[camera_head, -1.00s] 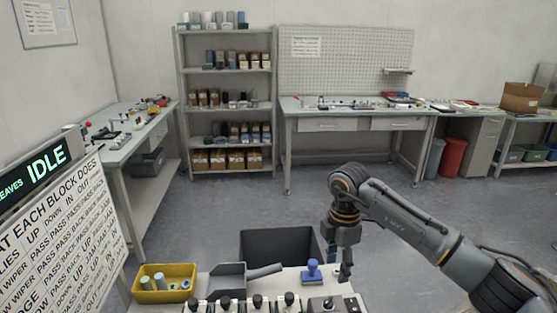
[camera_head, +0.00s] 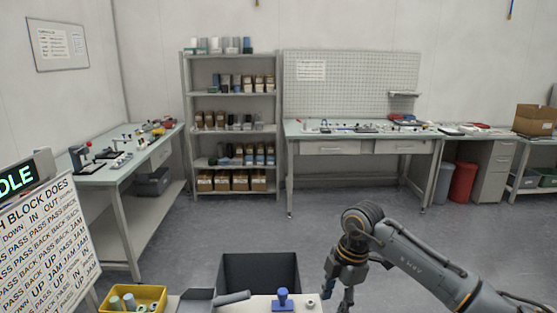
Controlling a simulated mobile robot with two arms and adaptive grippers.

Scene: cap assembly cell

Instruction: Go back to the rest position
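My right arm comes in from the lower right. Its gripper (camera_head: 341,297) points down at the bottom edge of the view, just right of the small bench top (camera_head: 262,306). The fingertips are small and partly cut off by the frame, so I cannot tell whether they are open or shut. I see nothing held in it. My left gripper is not in view. A blue-handled stamp-like tool (camera_head: 283,299) stands on the bench top, left of the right gripper, with a small pale nut-like part (camera_head: 310,304) between them.
A grey scoop (camera_head: 197,300) and a yellow bin (camera_head: 160,294) with cylinders sit at the lower left. A dark open bin (camera_head: 259,270) stands behind the bench top. A sign board (camera_head: 48,245) blocks the left. Open floor (camera_head: 230,225) reaches to the shelf (camera_head: 233,156) and workbenches.

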